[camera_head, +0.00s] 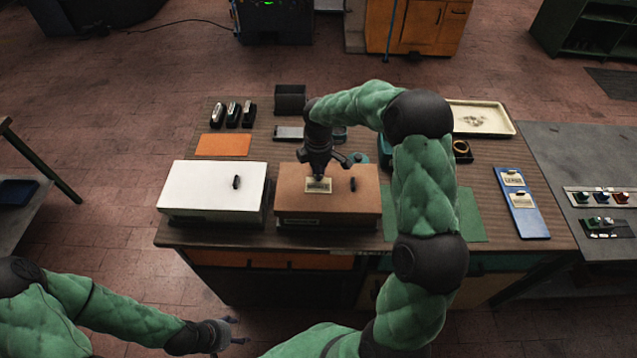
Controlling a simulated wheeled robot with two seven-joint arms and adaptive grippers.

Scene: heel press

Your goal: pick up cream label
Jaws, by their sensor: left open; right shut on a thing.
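A small cream label (318,186) with dark print is at the top of the brown box (353,201), just left of its dark handle. My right gripper (318,177) reaches down from above and is shut on the label. I cannot tell whether the label touches the lid or is slightly above it. My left gripper (238,331) is open and empty, low in the picture in front of the table.
A white box (205,188) stands left of the brown box. An orange mat (223,145), several staplers (233,112) and a cream tray (480,118) lie behind. A blue board (530,224) with cream labels lies at right. A green mat (471,222) is partly hidden by my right arm.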

